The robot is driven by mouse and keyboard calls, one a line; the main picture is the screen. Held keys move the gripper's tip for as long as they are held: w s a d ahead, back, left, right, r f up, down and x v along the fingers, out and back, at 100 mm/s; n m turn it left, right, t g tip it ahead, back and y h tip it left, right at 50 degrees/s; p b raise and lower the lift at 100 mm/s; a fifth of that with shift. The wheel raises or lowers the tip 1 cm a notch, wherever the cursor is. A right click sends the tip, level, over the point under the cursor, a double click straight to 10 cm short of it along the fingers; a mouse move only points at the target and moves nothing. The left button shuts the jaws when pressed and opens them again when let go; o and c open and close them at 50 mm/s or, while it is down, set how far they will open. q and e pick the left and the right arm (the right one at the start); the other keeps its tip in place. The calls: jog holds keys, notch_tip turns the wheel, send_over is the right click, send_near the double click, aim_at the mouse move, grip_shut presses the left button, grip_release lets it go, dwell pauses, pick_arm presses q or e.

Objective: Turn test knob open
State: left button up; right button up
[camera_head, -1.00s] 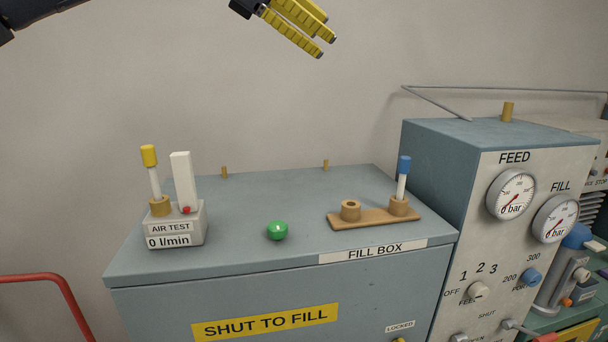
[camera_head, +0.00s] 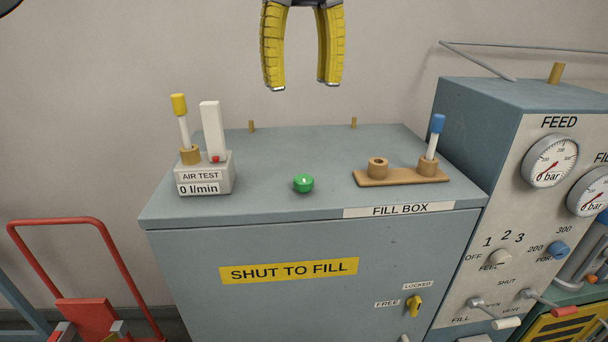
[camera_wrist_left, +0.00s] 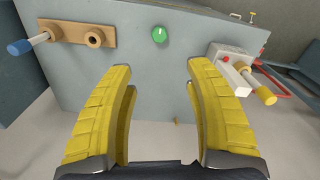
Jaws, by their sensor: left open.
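The green round knob (camera_head: 303,183) sits on the top of the fill box (camera_head: 270,205), between the air test block and the brown holder. A small white mark shows on it. It also shows in the left wrist view (camera_wrist_left: 160,34), beyond the fingers and near the middle. My left gripper (camera_head: 302,86) has yellow fingers, is open and empty, and points down above the box, apart from the knob. Its spread fingers (camera_wrist_left: 160,68) show in the left wrist view. My right gripper is in neither view.
The air test block (camera_head: 205,178) with a yellow-capped stick and white tube stands left of the knob. A brown holder (camera_head: 400,178) with a blue-capped stick is on the right. The gauge panel (camera_head: 510,150) rises further right. The box top around the knob is clear.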

aim_at(303, 176)
pick_arm(q)
notch_tip(303, 176, down, 17)
jog(key=shift+r, duration=0.1)
dwell(0.5)
grip_shut()
dwell(0.4)
